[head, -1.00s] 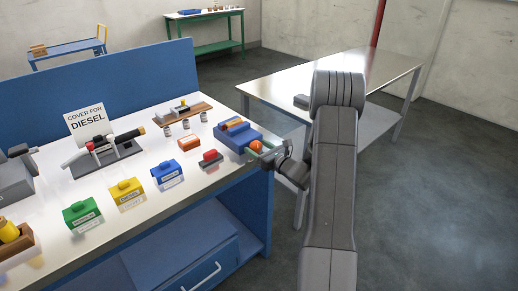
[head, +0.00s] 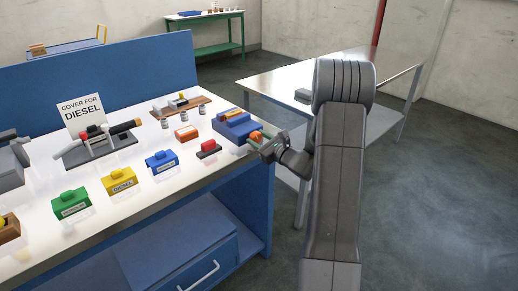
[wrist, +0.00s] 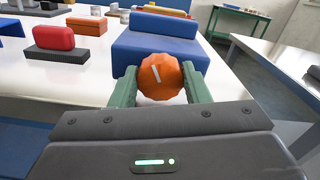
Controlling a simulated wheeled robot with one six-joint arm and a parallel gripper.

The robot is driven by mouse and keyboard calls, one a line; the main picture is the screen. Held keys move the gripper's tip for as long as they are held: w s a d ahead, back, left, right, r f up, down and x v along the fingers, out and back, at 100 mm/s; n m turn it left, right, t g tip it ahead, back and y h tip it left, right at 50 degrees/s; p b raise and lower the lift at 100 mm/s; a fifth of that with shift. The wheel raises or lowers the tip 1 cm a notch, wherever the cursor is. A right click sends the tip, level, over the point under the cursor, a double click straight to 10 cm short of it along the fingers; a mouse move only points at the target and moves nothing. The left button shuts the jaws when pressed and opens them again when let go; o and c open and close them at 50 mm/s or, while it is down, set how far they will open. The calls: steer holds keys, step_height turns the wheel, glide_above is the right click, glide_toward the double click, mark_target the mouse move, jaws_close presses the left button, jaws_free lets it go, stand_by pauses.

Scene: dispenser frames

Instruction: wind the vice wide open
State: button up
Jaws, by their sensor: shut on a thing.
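The vice is a blue block-shaped body (head: 238,126) at the right end of the white bench top; it also shows in the wrist view (wrist: 160,45). Its round orange knob (wrist: 161,76) faces me, with a short white mark standing nearly upright on its face. My gripper (head: 257,138) is at the vice's near right end. In the wrist view its two green fingers (wrist: 161,88) are shut on the knob, one on each side. An orange bar (wrist: 163,11) shows behind the blue body. The gap between the vice's jaws cannot be judged.
A red block on a dark base (head: 208,148) and an orange block (head: 187,133) stand left of the vice. Blue (head: 162,162), yellow (head: 118,180) and green (head: 72,204) labelled blocks line the front edge. A steel table (head: 265,83) stands beyond, right.

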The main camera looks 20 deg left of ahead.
steer(key=n+b, duration=0.1)
steer(key=b, duration=0.2)
steer(key=shift+f+n, duration=0.3)
steer(key=shift+n, duration=0.1)
steer(key=shift+r+n+b, duration=0.15)
steer(key=shift+n+b, duration=0.25)
steer(key=shift+b, duration=0.3)
steer(key=shift+r, duration=0.1)
steer(key=o, duration=1)
steer(key=shift+c, duration=0.2)
steer(key=shift+r+p, duration=0.1)
steer(key=shift+p, duration=0.35)
